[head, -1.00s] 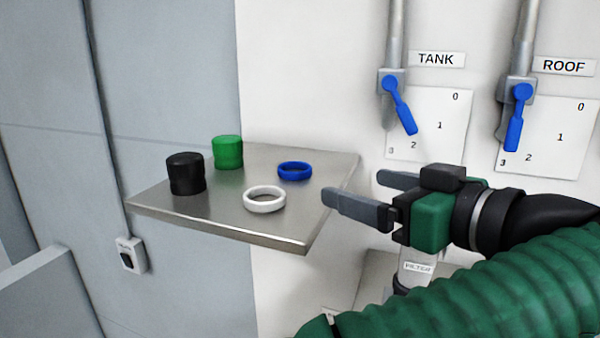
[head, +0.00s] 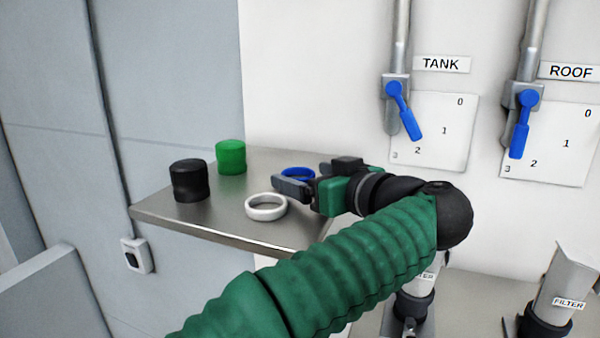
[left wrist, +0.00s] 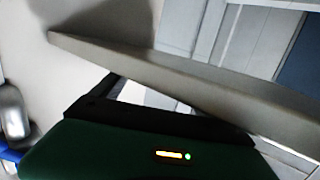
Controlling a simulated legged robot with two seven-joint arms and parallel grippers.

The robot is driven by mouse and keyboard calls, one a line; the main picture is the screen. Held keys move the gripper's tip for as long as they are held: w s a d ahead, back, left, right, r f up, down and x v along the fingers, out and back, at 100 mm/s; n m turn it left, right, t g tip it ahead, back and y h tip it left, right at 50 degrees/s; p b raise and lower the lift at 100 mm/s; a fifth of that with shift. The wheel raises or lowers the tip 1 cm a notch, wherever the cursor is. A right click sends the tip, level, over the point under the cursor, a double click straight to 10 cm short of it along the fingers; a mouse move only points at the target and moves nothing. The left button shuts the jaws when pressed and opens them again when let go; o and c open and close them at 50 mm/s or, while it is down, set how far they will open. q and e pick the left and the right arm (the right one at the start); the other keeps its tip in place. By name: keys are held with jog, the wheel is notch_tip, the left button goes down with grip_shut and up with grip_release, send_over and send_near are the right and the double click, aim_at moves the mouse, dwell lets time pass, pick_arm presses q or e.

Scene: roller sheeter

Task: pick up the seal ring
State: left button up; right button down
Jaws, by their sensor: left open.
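Two rings lie flat on a metal shelf (head: 222,212): a white ring (head: 266,217) near its front edge and a blue ring (head: 287,174) farther back. I cannot tell which one is the seal ring. My left gripper (head: 283,182) is open and empty over the right part of the shelf. Its near finger lies between the two rings in the picture, and it hides part of the blue ring. I cannot tell its height above the shelf. In the left wrist view the green gripper body (left wrist: 150,150) fills the bottom; no ring shows there. My right gripper is out of view.
A black knob-like cylinder (head: 189,180) and a green one (head: 231,157) stand on the shelf's left part. Blue valve handles (head: 404,112) on the wall are marked TANK and ROOF. Filter units (head: 556,300) stand lower right. The shelf edge (left wrist: 180,83) crosses the left wrist view.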

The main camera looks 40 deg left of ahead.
pick_arm(q)
jog(key=shift+w+f, duration=0.1)
jog(key=shift+w, duration=0.15)
jog(key=shift+c, duration=0.2)
jog(key=shift+w, duration=0.1)
jog(key=shift+c, duration=1.2)
jog(key=shift+s+a, duration=0.25)
jog(key=shift+s, duration=0.05)
jog(key=c, duration=1)
jog(key=shift+a, duration=0.1)
jog(key=shift+c, duration=0.7)
